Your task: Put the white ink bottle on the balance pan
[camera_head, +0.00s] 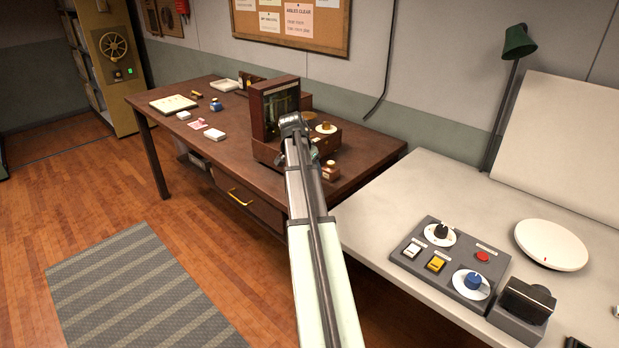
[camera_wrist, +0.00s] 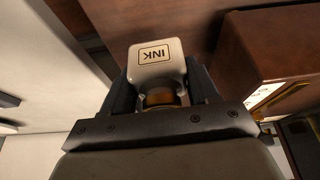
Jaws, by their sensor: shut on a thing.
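The white ink bottle (camera_wrist: 155,62) has a label reading INK, upside down in the wrist view, and a brass-coloured neck. My gripper (camera_wrist: 160,85) is shut on it, one dark finger on each side. In the head view my arm hides the bottle and fingers; the arm's end is over the front of the wooden balance (camera_head: 274,104). A pale round disc on the balance's base, perhaps the balance pan (camera_head: 326,129), shows just right of my arm. A brown wooden body with a white label (camera_wrist: 264,95), likely the balance, is at right in the wrist view.
A small brown block or bottle (camera_head: 330,168) stands at the balance's front right. A control panel (camera_head: 450,262) is on the white bench at right.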

